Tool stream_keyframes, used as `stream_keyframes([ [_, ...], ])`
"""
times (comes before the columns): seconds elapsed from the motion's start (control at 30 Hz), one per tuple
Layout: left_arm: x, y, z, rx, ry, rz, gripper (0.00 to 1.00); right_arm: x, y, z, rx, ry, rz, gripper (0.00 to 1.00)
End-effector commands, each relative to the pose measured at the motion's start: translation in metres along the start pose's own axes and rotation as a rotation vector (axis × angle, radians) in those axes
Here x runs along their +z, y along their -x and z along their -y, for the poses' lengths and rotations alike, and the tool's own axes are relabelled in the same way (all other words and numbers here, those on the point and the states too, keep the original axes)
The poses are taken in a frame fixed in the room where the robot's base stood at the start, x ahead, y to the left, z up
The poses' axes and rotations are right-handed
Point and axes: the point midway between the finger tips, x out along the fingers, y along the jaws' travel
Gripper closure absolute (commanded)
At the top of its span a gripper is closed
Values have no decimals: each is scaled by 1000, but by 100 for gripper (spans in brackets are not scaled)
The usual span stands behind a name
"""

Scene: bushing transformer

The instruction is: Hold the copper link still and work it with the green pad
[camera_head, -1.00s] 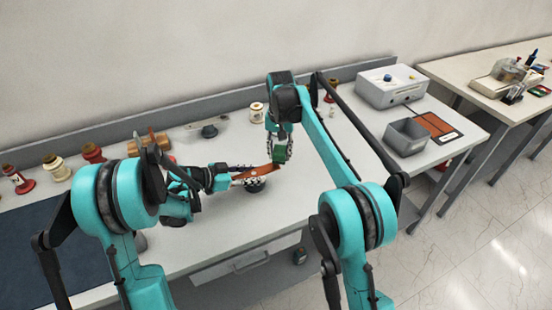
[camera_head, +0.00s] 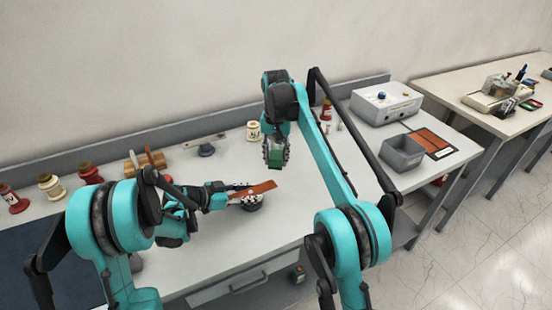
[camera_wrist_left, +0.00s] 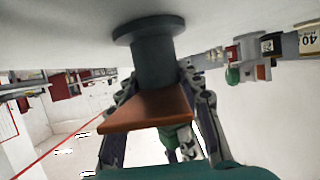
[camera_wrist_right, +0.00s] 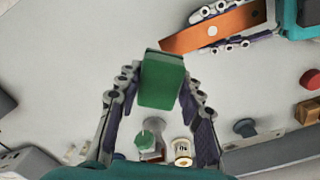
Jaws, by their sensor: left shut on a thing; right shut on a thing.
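The copper link (camera_head: 264,188) is a flat orange-brown bar with a hole, also in the right wrist view (camera_wrist_right: 222,27). My left gripper (camera_head: 243,196) is shut on it, with its free end pointing right. In the left wrist view, the link (camera_wrist_left: 148,111) lies between the fingers, close to a dark grey round post (camera_wrist_left: 153,58); I cannot tell whether they touch. The green pad (camera_head: 275,158) is a small block, also in the right wrist view (camera_wrist_right: 161,82). My right gripper (camera_head: 275,148) is shut on it, pointing down, behind and apart from the link's free end.
Several spools (camera_head: 50,186) stand along the back of the bench at left. A dark blue mat (camera_head: 45,237) covers the front left.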

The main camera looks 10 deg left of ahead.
Motion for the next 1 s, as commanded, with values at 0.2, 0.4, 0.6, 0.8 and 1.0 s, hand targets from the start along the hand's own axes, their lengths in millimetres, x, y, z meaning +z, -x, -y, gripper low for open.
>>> stream_keyframes([
  [0.2,0,0,0,0,0,1,56,0,0,0,0,0,0,90],
  [0.4,0,0,0,0,0,1,40,0,0,0,0,0,0,90],
  [0.6,0,2,0,-1,0,0,40,0,0,0,0,0,0,90],
  [0.8,0,29,1,-4,2,0,40,0,0,0,0,0,0,90],
  [1.0,0,75,1,-5,2,0,40,0,0,0,0,0,0,90],
])
